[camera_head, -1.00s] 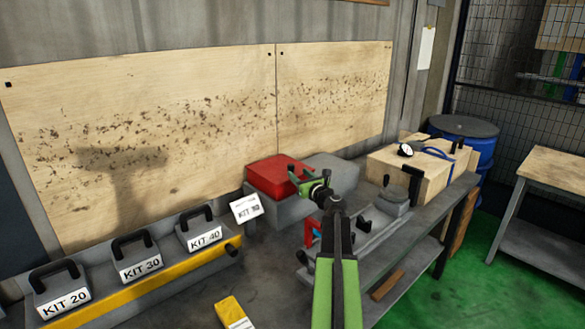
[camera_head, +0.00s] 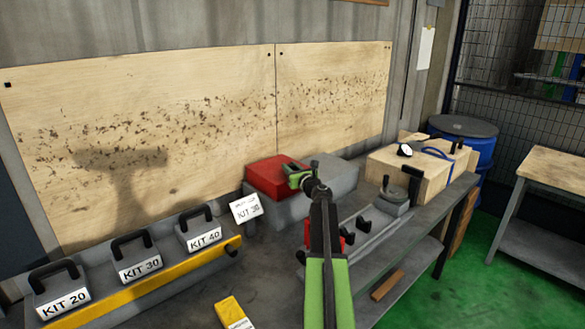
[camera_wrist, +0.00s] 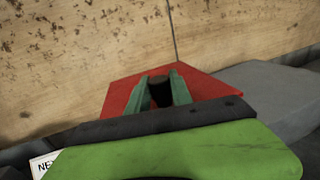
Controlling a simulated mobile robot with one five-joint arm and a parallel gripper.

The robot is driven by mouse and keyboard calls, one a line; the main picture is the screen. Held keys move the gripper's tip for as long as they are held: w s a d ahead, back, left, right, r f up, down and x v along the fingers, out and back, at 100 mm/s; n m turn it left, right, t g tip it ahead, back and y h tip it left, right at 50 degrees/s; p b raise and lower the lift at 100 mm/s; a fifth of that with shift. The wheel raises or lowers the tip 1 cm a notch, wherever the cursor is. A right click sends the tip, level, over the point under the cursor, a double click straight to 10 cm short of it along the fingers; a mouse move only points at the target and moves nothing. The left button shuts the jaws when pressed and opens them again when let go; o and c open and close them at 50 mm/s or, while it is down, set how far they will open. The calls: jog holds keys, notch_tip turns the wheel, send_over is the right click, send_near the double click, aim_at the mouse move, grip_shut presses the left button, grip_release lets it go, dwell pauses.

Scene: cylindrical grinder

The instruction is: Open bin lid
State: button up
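The bin is a grey box (camera_head: 284,212) at the back of the bench, with a red lid (camera_head: 271,177) lying flat on top, closed. In the wrist view the red lid (camera_wrist: 208,88) fills the area behind my fingers. My gripper (camera_head: 294,179) is at the right front part of the lid. In the wrist view its two green fingers (camera_wrist: 158,90) stand apart, one on each side of a dark upright piece (camera_wrist: 161,93) at the lid. I cannot tell whether they touch it. My gripper hides part of the lid.
A white label card (camera_head: 246,208) stands at the bin's left front. Grey kit boxes with black handles (camera_head: 200,229) line the left, behind a yellow strip (camera_head: 150,285).

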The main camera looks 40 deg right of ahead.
grip_shut()
dwell(0.8)
